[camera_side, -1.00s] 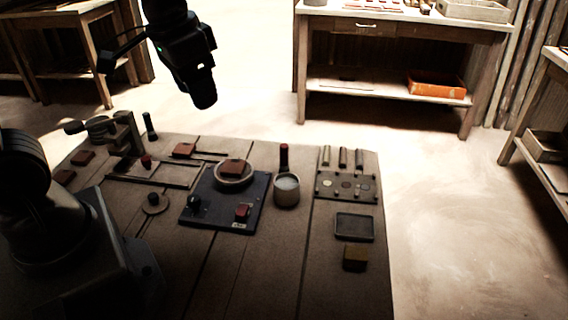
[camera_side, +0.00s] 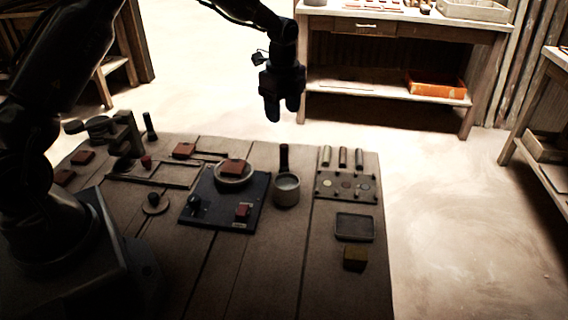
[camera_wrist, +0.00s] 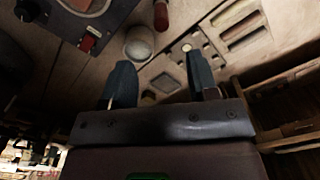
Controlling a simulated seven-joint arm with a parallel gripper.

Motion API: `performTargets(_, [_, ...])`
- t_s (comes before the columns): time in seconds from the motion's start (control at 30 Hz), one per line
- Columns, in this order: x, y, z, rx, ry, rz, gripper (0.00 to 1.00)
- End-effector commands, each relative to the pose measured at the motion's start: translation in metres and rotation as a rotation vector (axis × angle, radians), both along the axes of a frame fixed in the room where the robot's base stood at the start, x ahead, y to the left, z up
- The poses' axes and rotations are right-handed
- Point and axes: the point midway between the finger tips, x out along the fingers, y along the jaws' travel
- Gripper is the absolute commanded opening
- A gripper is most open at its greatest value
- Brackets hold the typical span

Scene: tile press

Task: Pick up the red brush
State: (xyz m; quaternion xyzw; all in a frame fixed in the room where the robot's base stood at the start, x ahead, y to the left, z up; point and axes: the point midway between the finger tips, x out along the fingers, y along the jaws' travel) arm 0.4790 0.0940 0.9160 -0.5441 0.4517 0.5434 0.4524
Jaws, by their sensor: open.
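The red brush (camera_side: 284,158) is a slim dark upright piece with a reddish upper part, at the far side of a pale round cup (camera_side: 287,190). I cannot tell whether it stands in the cup or just behind it. In the wrist view the brush (camera_wrist: 161,15) shows at the top, close beside the cup (camera_wrist: 139,44). My gripper (camera_side: 283,108) is open and empty, high above the far edge of the bench and apart from the brush. In the wrist view its two fingers (camera_wrist: 160,76) are spread, with the brush above the gap.
A dark board (camera_side: 210,211) with a round dish and red piece lies left of the cup. A plate with several round samples (camera_side: 346,187) lies right of it, with a dark tray (camera_side: 354,227) and a yellowish block (camera_side: 355,257) nearer. Air around the gripper is clear.

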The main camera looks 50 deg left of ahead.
Motion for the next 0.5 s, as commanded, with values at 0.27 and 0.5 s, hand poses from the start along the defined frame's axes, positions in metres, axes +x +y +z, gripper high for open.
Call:
performTargets(0.27, [-0.001,0.0,-0.041,-0.001,0.007,-0.029,0.54])
performTargets(0.5, [-0.001,0.0,-0.074,0.001,0.002,-0.029,0.54])
